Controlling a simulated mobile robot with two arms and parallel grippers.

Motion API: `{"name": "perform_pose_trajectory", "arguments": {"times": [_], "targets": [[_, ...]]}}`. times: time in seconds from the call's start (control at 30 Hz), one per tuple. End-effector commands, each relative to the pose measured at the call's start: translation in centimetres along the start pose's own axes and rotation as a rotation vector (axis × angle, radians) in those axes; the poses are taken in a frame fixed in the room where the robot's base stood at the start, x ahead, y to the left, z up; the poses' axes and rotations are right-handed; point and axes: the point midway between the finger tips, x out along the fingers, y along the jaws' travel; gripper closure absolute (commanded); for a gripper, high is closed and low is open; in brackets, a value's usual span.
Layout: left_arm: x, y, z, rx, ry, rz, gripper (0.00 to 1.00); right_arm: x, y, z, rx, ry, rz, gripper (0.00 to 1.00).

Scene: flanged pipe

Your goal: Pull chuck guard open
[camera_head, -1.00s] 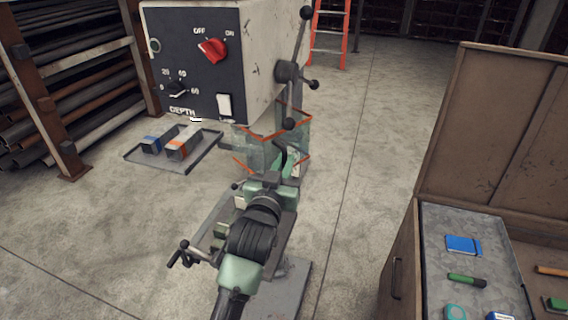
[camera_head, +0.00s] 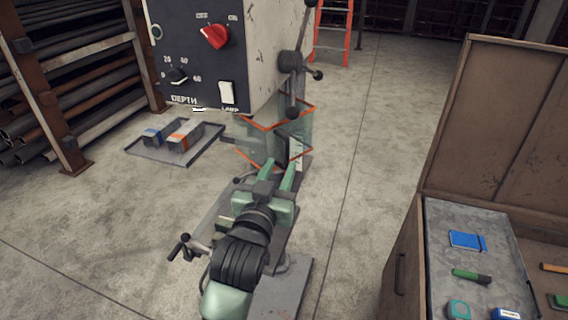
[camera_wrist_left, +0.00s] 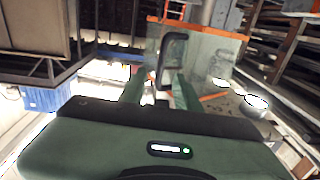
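The chuck guard (camera_head: 299,131) is a clear box with orange edges below the drill press head. It appears closed around the chuck area. It also fills the upper middle of the left wrist view (camera_wrist_left: 212,50). Its dark loop handle (camera_wrist_left: 165,62) stands out from the near face, and shows in the head view (camera_head: 282,150). My left gripper (camera_head: 279,169) is just in front of the guard, its two green fingers apart. In the wrist view the handle lies ahead between the fingertips (camera_wrist_left: 158,85); I cannot tell whether they touch it. My right gripper is not in view.
The drill press head (camera_head: 205,55) with knobs and a feed lever (camera_head: 292,65) stands above the guard. A vise handle (camera_head: 182,246) sticks out left of my arm. A tray with blocks (camera_head: 172,143) lies at left. A wooden cabinet (camera_head: 495,130) stands at right.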

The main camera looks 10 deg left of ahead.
Motion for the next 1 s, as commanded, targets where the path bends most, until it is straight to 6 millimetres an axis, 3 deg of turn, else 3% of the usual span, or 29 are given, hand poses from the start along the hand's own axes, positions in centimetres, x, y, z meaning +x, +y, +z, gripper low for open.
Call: {"name": "perform_pose_trajectory", "arguments": {"times": [0.13,0.4,0.5,0.57,0.8,1.0], "targets": [[-1.2,0.0,0.0,0.001,0.000,0.000,0.68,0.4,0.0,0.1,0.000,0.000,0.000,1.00],[-1.4,0.0,-0.1,0.001,0.000,0.000,0.68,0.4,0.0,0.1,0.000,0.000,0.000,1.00],[-1.3,0.1,0.1,-0.007,-0.002,0.009,0.96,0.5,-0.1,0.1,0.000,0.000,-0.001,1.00],[-1.1,0.2,0.7,-0.028,-0.008,0.033,1.00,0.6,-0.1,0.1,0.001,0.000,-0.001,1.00],[-0.1,0.8,5.2,-0.313,-0.121,0.273,1.00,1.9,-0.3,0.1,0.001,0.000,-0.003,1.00],[-0.4,-1.1,7.3,-0.667,-0.294,0.450,1.00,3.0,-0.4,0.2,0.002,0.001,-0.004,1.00]]}}
